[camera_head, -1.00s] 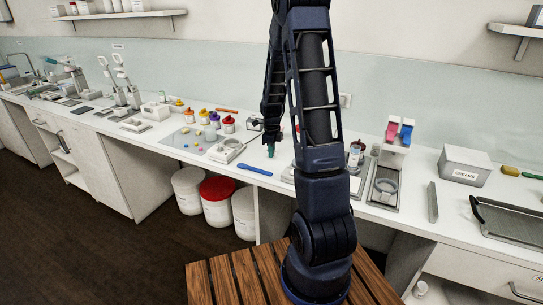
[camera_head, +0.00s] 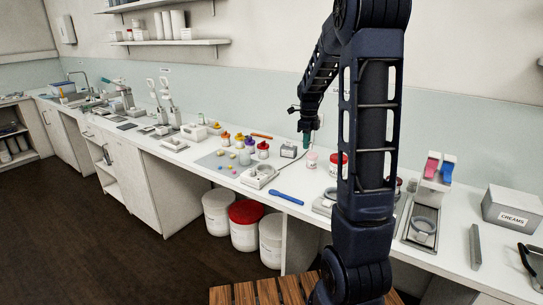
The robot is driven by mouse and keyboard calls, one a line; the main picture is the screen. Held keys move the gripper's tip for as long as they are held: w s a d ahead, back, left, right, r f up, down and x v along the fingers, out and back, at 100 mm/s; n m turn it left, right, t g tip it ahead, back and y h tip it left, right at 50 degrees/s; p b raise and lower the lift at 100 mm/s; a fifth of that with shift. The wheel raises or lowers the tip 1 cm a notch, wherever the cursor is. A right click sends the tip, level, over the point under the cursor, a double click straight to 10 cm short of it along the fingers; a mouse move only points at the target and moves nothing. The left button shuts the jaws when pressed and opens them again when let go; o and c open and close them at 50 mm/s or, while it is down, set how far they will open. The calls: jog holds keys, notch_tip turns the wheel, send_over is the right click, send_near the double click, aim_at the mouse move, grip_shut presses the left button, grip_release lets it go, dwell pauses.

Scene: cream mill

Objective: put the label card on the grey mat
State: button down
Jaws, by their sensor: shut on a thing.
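My gripper (camera_head: 306,134) hangs from my arm above the back of the white counter, right of the small grey box. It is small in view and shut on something. A narrow green shape (camera_head: 306,140) shows at its tip; I cannot tell whether this is the label card. I cannot make out the label card anywhere else. A light grey mat (camera_head: 207,161) lies on the counter left of my gripper, with several small coloured pieces on it. Smaller dark grey flat pieces (camera_head: 126,126) lie further left, so I cannot be sure which is the task's mat.
Jars with coloured lids (camera_head: 263,150) stand behind the mat. A white device (camera_head: 260,177), a blue spatula (camera_head: 287,198) and a small grey box (camera_head: 288,151) are close by. A CREAMS box (camera_head: 512,208) stands at right. My arm hides part of the counter.

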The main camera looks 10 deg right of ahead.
jog(key=w+a+r, duration=0.2)
jog(key=w+a, duration=0.3)
jog(key=w, duration=0.5)
jog(key=n, duration=0.3)
send_over(226, 162)
jog(key=f, duration=0.2)
notch_tip(226, 162, down, 19)
jog(key=shift+f, duration=0.2)
jog(key=shift+f, duration=0.1)
jog(key=c, duration=1.9)
grip_release()
jog(key=o, duration=0.3)
